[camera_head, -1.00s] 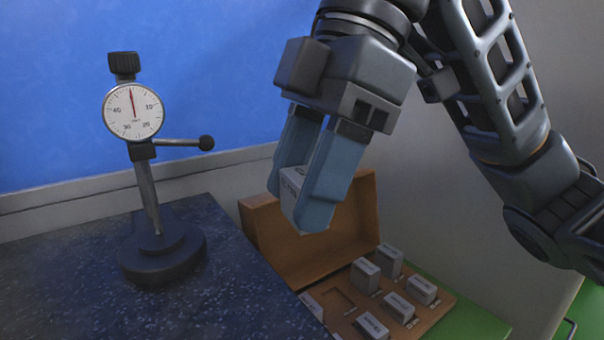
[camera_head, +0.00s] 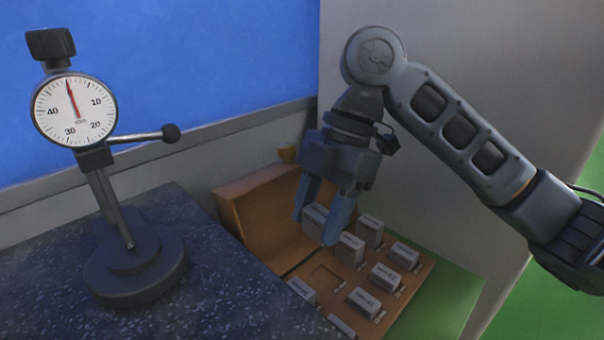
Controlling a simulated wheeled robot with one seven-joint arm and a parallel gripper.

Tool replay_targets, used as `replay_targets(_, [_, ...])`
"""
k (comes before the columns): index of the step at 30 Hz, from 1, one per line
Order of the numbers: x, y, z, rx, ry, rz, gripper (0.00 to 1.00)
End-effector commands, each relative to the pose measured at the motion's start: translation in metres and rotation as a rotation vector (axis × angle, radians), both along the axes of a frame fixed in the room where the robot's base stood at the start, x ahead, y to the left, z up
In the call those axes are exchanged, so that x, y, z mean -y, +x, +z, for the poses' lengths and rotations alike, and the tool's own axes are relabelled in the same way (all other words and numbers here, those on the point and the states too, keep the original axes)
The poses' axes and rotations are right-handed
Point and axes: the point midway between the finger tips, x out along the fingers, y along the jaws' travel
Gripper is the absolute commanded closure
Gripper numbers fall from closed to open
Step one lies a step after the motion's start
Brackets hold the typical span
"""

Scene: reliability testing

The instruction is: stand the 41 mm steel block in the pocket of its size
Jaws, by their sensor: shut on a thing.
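My gripper (camera_head: 326,226) is shut on a steel block (camera_head: 315,219), a pale grey block between its blue-grey fingers. It holds the block over the back of the open wooden case, near the lid. The case (camera_head: 409,291) holds several similar steel blocks in its pockets. One empty square pocket (camera_head: 325,277) shows in front of the held block. Whether the held block touches the case, and what is below it, I cannot tell. The marks on the blocks are too small to read.
A dial gauge (camera_head: 76,110) on a round black stand stands on the dark speckled stone plate (camera_head: 215,300) at the left, its side arm pointing right. The case lid (camera_head: 262,215) stands open at the back. A standing block (camera_head: 349,249) is close to the gripper's right finger.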

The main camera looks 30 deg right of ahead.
Motion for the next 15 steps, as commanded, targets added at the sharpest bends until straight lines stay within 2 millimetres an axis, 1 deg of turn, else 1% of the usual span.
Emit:
replay_targets(1, [0.006,0.001,-0.009,-0.004,0.003,0.012,0.94])
replay_targets(3, [0.012,0.001,-0.023,-0.003,0.003,0.038,0.94])
replay_targets(6, [0.018,0.001,-0.035,0.001,0.001,0.06,0.94])
replay_targets(15, [0.02,0.001,-0.055,0.003,0.001,0.075,0.94])
